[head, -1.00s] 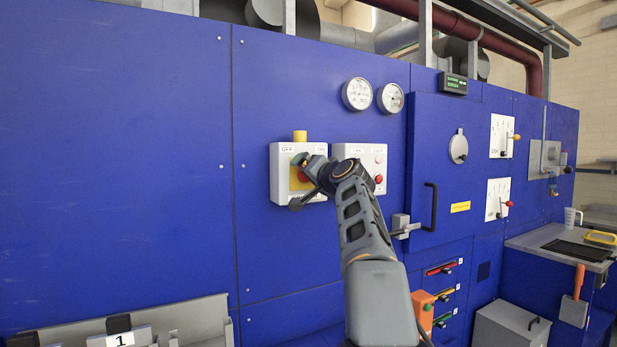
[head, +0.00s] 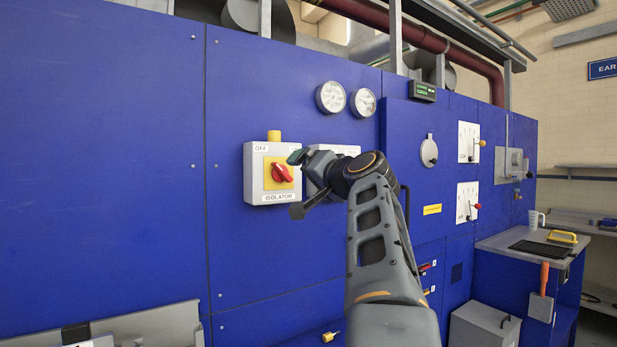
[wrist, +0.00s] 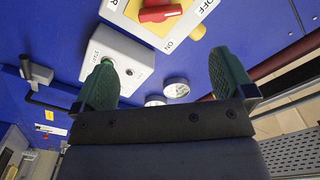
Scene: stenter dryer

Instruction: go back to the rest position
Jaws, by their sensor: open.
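My gripper (head: 298,185) is in front of the blue machine wall, just right of the isolator box (head: 251,187). Its two fingers are apart with nothing between them, as the wrist view also shows (wrist: 165,78). The isolator's red knob (head: 282,173) sits on a yellow plate, and my fingers are apart from it. The knob also shows at the top edge of the wrist view (wrist: 160,13). My arm reaches up from the lower right of the head view, bent at the wrist.
A white button box (head: 347,151) is partly hidden behind my gripper; it shows in the wrist view (wrist: 117,57). Two gauges (head: 331,97) sit above. A door handle (head: 405,203) is partly behind my arm. A worktop (head: 495,240) stands at right. The wall at left is flat and clear.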

